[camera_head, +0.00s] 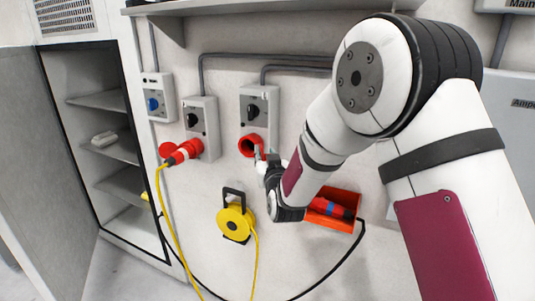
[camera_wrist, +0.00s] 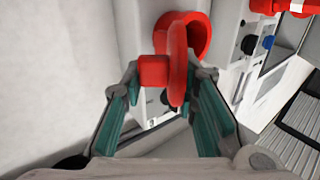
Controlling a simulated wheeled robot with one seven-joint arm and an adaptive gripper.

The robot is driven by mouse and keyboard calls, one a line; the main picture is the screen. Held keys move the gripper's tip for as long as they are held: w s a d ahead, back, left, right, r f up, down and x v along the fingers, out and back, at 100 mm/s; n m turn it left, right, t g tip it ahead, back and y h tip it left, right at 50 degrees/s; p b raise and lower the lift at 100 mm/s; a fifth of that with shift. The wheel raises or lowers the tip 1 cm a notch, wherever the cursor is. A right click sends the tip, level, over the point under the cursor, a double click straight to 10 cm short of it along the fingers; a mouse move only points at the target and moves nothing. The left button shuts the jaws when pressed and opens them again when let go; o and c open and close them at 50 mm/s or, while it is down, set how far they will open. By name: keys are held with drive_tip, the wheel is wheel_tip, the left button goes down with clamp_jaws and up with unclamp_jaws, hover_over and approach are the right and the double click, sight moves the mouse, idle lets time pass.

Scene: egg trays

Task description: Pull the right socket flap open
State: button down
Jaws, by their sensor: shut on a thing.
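The right socket (camera_head: 246,146) is a red round fitting low on a grey wall box (camera_head: 260,122) with a black knob. Its round mouth shows in the wrist view (camera_wrist: 203,38). The red flap (camera_wrist: 178,62) is seen nearly edge-on there, standing away from the mouth at an angle, with a red block (camera_wrist: 153,72) beside it. My gripper (camera_head: 262,157) is at the lower right of the socket. In the wrist view my gripper (camera_wrist: 168,78) has its fingers on either side of the flap parts, shut on the flap. The exact contact is hard to see.
Left of it, another wall box (camera_head: 201,120) holds a red plug (camera_head: 184,152) with a yellow cable. Below are a yellow cable reel (camera_head: 235,221) and an orange bin (camera_head: 333,225). An open cabinet (camera_head: 128,200) stands at left. A shelf (camera_head: 225,6) overhangs above.

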drive_tip(key=shift+d+r+m+h, duration=0.1)
drive_tip(key=shift+d+m+h, duration=0.15)
drive_tip(key=shift+m+h, duration=0.5)
drive_tip(key=shift+h, duration=0.35)
drive_tip(key=c, duration=1.4)
unclamp_jaws()
drive_tip(key=shift+d, duration=0.1)
drive_tip(key=shift+a, duration=0.2)
drive_tip(key=s, duration=0.4)
drive_tip(key=s+d, duration=0.1)
drive_tip(key=s, duration=0.3)
drive_tip(key=s+d, duration=0.1)
drive_tip(key=s, duration=0.3)
